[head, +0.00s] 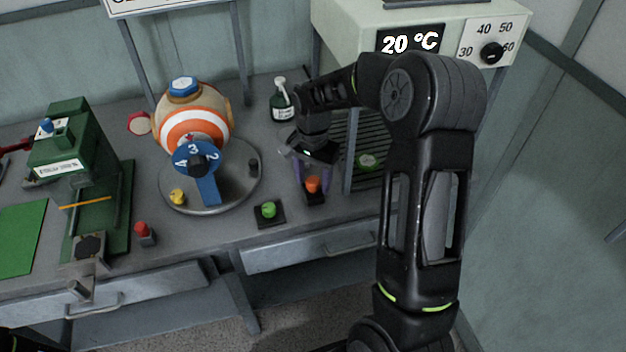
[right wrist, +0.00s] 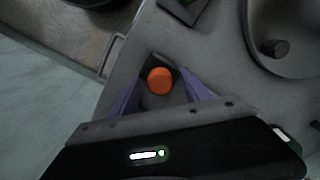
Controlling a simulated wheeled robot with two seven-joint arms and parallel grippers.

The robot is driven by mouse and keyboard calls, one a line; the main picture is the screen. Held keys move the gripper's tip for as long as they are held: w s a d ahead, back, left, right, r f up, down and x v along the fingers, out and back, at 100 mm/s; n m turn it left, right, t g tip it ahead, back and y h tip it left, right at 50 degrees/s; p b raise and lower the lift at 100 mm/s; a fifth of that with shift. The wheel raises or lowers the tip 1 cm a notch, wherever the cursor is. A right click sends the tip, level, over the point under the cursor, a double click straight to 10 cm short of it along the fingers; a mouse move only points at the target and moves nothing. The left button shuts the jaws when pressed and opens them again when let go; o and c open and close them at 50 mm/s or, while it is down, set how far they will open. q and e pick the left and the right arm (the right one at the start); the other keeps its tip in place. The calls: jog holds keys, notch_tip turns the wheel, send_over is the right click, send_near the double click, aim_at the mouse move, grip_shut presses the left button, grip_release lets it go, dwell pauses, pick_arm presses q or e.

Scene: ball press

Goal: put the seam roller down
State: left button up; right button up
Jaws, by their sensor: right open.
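A round orange knob (head: 312,184) stands on a small black square pad (head: 315,199) on the bench. I cannot tell whether it is the seam roller's handle, and no roller wheel shows. My right gripper (head: 313,190) is open, its purple fingers pointing down on either side of the knob. In the right wrist view the orange knob (right wrist: 160,80) lies between the two open fingers (right wrist: 160,86), with gaps on both sides. My left gripper is not in view.
A green knob on a black pad (head: 268,211) sits to the left. A turntable (head: 235,193) carries an orange-and-white ball (head: 195,118). A dark bottle (head: 282,104) stands behind the gripper. A heater cabinet (head: 352,30) is at right, a green press (head: 70,150) at left.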

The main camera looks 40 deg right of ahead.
aim_at(313, 181)
notch_tip(313, 181, up, 12)
jog(key=shift+f+b, duration=0.25)
jog(key=shift+b, duration=0.15)
dwell(0.7)
